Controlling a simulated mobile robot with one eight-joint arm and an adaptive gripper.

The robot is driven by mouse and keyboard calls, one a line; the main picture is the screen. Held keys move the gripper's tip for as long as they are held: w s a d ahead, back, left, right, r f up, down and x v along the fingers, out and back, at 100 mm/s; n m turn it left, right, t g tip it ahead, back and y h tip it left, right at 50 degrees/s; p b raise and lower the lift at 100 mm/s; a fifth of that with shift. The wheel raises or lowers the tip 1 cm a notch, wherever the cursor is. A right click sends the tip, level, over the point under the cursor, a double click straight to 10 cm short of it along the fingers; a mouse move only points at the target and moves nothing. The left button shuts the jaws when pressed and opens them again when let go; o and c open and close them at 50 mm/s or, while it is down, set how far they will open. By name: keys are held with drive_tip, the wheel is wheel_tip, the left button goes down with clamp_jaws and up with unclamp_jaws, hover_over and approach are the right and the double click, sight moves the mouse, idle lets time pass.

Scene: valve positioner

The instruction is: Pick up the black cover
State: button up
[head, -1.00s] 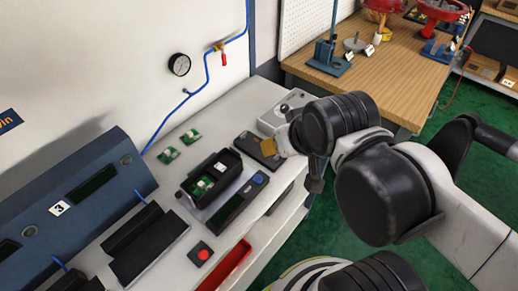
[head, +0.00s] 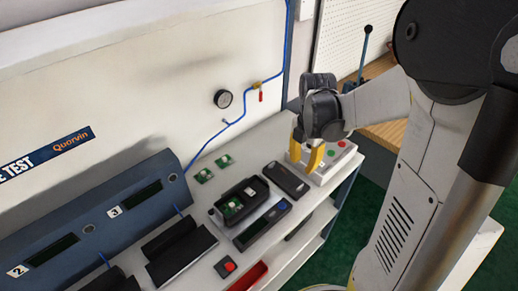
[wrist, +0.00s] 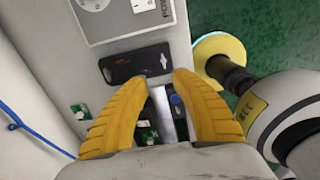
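The black cover (head: 286,179) is a flat dark rectangular piece lying on the white bench beside the open black positioner housing (head: 240,201). My gripper (head: 307,152) has two yellow fingers pointing down, to the right of and above the cover. In the wrist view the fingers (wrist: 161,80) are spread, with nothing held between them. The housing is partly hidden behind the fingers there, with a green board showing.
A grey box with colored buttons (head: 332,156) stands behind the gripper. Two small green boards (head: 203,176) lie left of the cover. A red button box (head: 225,266) and a red tray (head: 249,276) are nearer.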

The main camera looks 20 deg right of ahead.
drive_tip(key=b, duration=0.2)
hover_over(300, 186)
drive_tip(key=f, duration=0.5)
drive_tip(key=shift+w+f, duration=0.2)
drive_tip(key=shift+f, duration=0.2)
drive_tip(key=f+b, duration=0.2)
drive_tip(key=f, duration=0.1)
drive_tip(key=f+b, duration=0.1)
drive_tip(key=f, duration=0.1)
drive_tip(key=shift+s+f, duration=0.2)
drive_tip(key=shift+s, duration=0.1)
drive_tip(key=shift+r, duration=0.1)
clamp_jaws()
